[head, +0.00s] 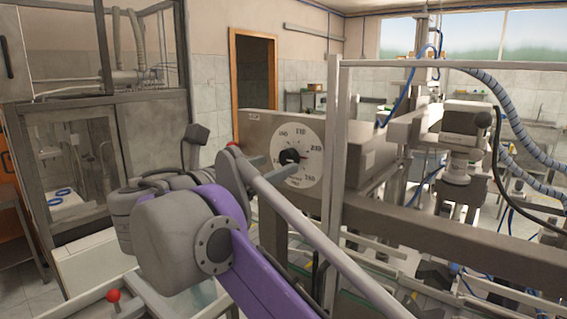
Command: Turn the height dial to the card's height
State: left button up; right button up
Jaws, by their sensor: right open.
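The height dial (305,138) is a round white plate with dark numbers on the front of a grey beam, in the middle of the head view. The arm hides part of the dial's lower left edge. The height card is not seen. My left gripper is out of view.
The grey beam (256,128) carries the dial, and a steel upright (337,130) stands close to its right. A grey machine head (466,125) with hoses is farther right. A glazed cabinet (85,165) stands at left. A red-knobbed lever (113,296) is low at left.

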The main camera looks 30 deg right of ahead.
aim_at(286, 161)
jog(key=shift+x, duration=2.05)
grip_shut()
